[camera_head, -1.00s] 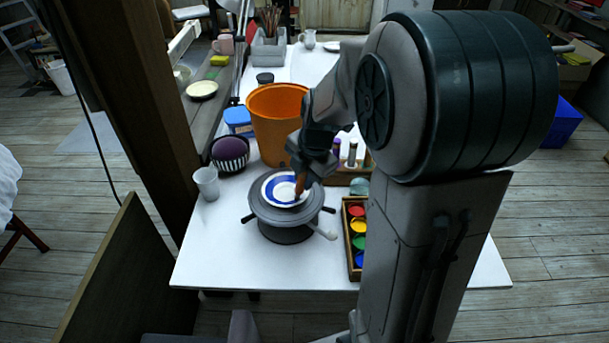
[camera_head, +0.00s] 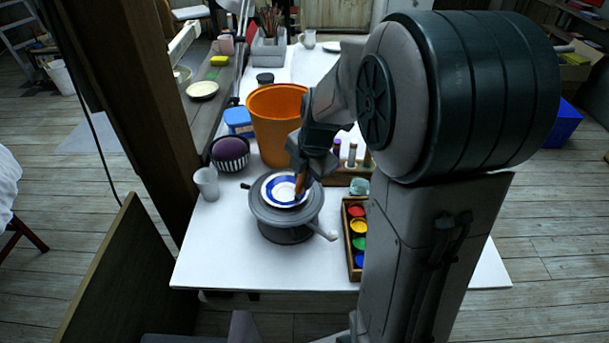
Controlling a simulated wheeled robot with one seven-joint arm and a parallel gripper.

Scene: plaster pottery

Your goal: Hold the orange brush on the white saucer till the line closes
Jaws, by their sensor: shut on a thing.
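The white saucer (camera_head: 269,199) lies on the grey banding wheel (camera_head: 286,217), with a blue band painted around its pale middle. My gripper (camera_head: 303,172) is above the saucer's right side, shut on the orange brush (camera_head: 301,184). The brush points down and its lower end is at the blue band; whether the tip touches is too small to tell. The brush and gripper cover part of the band on the right, so I cannot tell whether the line is unbroken there.
An orange bucket (camera_head: 276,120) stands close behind the wheel. A striped pot with a purple ball (camera_head: 230,152) and a pale cup (camera_head: 206,183) are at left. A wooden paint tray (camera_head: 347,226) is at right. The table's front left is clear.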

